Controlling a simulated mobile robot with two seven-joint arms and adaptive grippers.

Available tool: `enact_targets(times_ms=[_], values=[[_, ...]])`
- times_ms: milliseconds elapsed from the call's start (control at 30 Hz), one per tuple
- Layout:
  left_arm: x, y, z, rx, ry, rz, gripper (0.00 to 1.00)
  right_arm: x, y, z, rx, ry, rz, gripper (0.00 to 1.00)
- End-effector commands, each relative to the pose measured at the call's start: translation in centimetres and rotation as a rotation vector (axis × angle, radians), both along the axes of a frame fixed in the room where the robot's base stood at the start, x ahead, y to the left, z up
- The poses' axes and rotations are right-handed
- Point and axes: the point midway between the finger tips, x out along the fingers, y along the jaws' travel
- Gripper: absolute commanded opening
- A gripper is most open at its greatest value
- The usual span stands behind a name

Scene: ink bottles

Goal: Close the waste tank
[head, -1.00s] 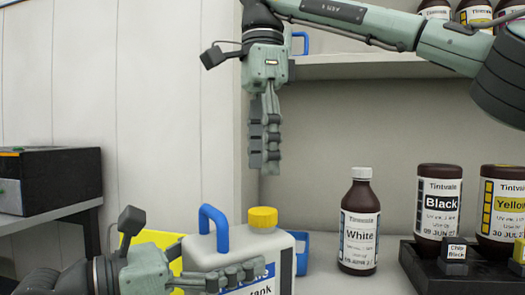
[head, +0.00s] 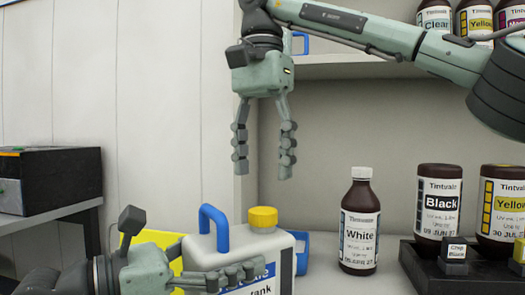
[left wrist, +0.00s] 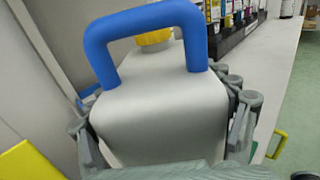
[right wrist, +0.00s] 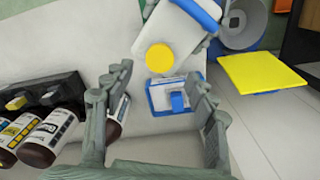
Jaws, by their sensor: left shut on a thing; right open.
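The waste tank (head: 240,239) is a white jug with a blue handle (head: 207,218) and a label, upright at the lower middle of the head view. A yellow cap (head: 263,217) sits at its neck; it also shows in the right wrist view (right wrist: 159,58). My left gripper (head: 225,276) is shut on the tank, its fingers on either side of the body (left wrist: 165,110) in the left wrist view. My right gripper (head: 264,168) is open and empty, pointing down above the cap and apart from it. How tightly the cap sits cannot be told.
A brown White bottle (head: 358,222) stands right of the tank. Black (head: 439,203) and Yellow (head: 502,205) bottles stand by a dark rack (head: 420,270). More bottles line the upper shelf (head: 370,68).

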Motion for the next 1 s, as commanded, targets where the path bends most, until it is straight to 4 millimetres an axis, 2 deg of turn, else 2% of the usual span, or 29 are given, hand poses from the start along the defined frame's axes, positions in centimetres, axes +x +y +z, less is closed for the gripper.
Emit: enact_targets(times_ms=[200,400,567,800,833,1000], values=[[-0.1,-0.1,-0.4,0.006,0.006,-0.004,0.01,0.0,-0.1,-3.6,0.001,0.002,-0.001,0.57],[-0.1,-0.1,-0.4,0.006,0.006,-0.004,0.01,0.0,-0.1,-5.9,0.002,-0.002,-0.004,0.57],[-0.1,-0.1,-0.4,0.006,0.006,-0.004,0.01,0.0,-0.1,-6.7,0.002,-0.002,-0.004,0.57],[-0.1,-0.1,-0.4,0.006,0.006,-0.004,0.01,0.0,-0.1,-6.8,0.002,-0.002,-0.004,0.57],[-0.1,-0.1,-0.4,0.006,0.006,-0.004,0.01,0.0,-0.1,-6.8,0.002,-0.002,-0.004,0.56],[-0.1,-0.1,-0.4,0.006,0.006,-0.004,0.01,0.0,-0.1,-6.7,0.002,-0.002,-0.003,0.34]])
